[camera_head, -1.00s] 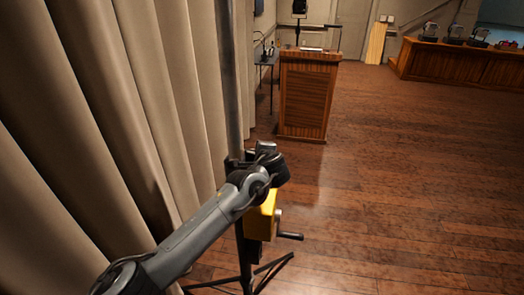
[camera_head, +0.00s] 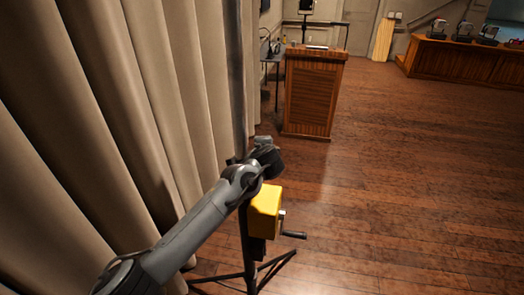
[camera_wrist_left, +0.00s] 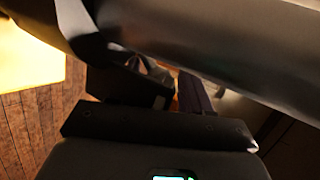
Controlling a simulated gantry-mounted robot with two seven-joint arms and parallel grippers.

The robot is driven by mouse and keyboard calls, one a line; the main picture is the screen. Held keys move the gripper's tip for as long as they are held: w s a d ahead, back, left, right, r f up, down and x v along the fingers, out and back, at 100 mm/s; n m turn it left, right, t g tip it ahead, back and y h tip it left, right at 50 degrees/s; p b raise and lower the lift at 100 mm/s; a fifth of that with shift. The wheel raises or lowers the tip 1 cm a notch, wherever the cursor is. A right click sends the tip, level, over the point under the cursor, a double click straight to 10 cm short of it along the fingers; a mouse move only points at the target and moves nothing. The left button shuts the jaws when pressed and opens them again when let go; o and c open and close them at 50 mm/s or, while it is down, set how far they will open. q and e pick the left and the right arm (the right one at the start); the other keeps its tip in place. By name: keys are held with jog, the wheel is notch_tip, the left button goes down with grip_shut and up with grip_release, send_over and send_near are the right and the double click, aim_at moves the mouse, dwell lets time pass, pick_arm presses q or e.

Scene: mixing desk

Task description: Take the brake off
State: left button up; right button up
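A yellow winch box (camera_head: 265,209) is mounted low on a dark stand pole (camera_head: 237,75), with a crank handle (camera_head: 293,235) sticking out to its right. I cannot make out a separate brake part on it. My left arm reaches in from the lower left, and its dark end (camera_head: 265,154) is just above the yellow box, beside the pole. Its fingers are not clear there. In the left wrist view a bright yellow surface (camera_wrist_left: 27,57) shows at the left, and dark parts fill the middle. Whether the fingers are open cannot be seen. My right gripper is out of view.
Beige curtains (camera_head: 90,110) hang close along the left. The stand's tripod legs (camera_head: 262,275) spread on the wooden floor. A wooden lectern (camera_head: 312,95) stands beyond, and a long wooden counter (camera_head: 465,62) is at the far right. The floor to the right is clear.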

pick_arm(q)
jog(key=shift+o, duration=0.2)
jog(key=shift+s+f, duration=0.1)
jog(key=shift+f, duration=0.2)
jog(key=shift+d, duration=0.1)
jog(key=shift+s+r, duration=0.15)
jog(key=shift+s, duration=0.1)
jog(key=a+v, duration=0.1)
jog(key=v, duration=0.9)
jog(key=shift+d+r, duration=0.15)
jog(key=shift+d, duration=0.35)
